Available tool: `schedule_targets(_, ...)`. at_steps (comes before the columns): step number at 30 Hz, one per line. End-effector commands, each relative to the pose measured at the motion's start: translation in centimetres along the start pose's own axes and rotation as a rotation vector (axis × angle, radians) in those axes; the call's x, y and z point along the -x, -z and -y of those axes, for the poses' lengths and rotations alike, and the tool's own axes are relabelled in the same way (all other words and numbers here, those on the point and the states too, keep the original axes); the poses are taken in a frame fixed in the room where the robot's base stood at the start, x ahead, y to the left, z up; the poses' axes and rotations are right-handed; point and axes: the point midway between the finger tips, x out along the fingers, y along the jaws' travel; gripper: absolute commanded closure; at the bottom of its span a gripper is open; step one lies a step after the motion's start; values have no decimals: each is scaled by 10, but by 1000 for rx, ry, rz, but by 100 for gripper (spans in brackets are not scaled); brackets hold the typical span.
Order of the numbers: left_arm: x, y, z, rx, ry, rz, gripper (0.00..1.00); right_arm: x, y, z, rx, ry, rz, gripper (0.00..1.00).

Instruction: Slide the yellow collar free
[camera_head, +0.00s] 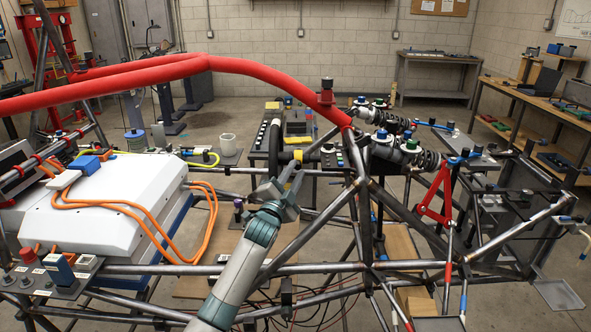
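The yellow collar (298,155) is a small band around a dark horizontal shaft near the middle of the picture, beside a dark steering-wheel-like ring. My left gripper (283,181) is just below and a little left of the collar, pointing up toward it. Its two grey fingers look spread apart, with nothing seen between them. The gripper appears apart from the collar, though the depth between them is hard to judge. My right gripper is not in view.
Steel chassis tubes (330,268) cross below and right of the gripper. A red padded tube (150,72) arches above. A white box (115,210) with orange cables (207,225) lies left. Shock absorbers (405,153) and a red bracket (436,195) stand right.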

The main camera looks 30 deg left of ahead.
Motion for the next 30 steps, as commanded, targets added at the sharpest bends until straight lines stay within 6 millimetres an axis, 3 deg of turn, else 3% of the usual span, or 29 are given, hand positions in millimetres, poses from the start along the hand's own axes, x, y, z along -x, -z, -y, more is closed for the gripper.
schedule_targets(14,-9,0,0,0,0,1,75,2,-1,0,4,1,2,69)
schedule_targets(17,-9,0,0,0,0,0,99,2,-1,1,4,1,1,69)
schedule_targets(30,-14,14,-10,-1,0,-1,100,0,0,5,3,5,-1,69)
